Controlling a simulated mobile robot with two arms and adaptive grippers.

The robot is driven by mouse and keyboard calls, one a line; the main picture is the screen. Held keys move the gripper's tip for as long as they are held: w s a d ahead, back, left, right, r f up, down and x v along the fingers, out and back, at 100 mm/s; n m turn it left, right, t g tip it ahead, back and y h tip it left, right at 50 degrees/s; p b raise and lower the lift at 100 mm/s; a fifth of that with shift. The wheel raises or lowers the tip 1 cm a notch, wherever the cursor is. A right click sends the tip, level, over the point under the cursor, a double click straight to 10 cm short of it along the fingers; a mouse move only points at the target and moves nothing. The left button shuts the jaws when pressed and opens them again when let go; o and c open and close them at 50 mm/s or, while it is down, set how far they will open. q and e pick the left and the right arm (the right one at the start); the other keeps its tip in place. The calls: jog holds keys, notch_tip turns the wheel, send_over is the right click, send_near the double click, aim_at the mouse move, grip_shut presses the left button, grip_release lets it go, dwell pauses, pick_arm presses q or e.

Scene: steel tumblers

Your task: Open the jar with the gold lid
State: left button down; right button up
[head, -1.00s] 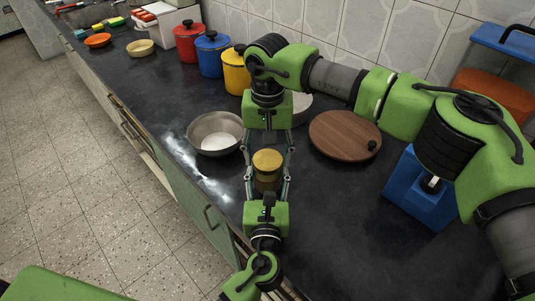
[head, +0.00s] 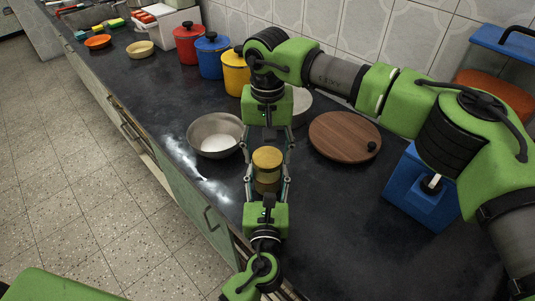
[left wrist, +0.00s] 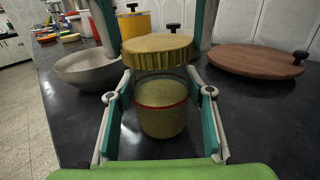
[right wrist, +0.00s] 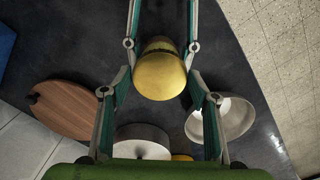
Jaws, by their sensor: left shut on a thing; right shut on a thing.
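The jar (head: 267,185) stands upright on the dark counter; it also shows in the left wrist view (left wrist: 162,120), greenish with a red ring near its top. The gold lid (head: 267,157) is directly above the jar and looks raised off it in the left wrist view (left wrist: 157,50). In the right wrist view the lid (right wrist: 159,76) hides most of the jar. My left gripper (head: 267,183), coming from the near side, is shut around the jar's body. My right gripper (head: 268,156), coming from the far side, is shut on the lid.
A metal bowl (head: 216,149) stands close to the left. A round wooden board with a black knob (head: 340,132) lies to the right. Red (head: 189,45), blue (head: 212,58) and yellow (head: 236,75) pots stand behind. The counter's front edge is near; its right front is clear.

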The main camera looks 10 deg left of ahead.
aim_at(268, 156)
jog(key=shift+r, duration=0.45)
jog(key=shift+r, duration=2)
pick_arm(q)
jog(key=c, duration=1)
grip_release()
jog(key=shift+o, duration=0.2)
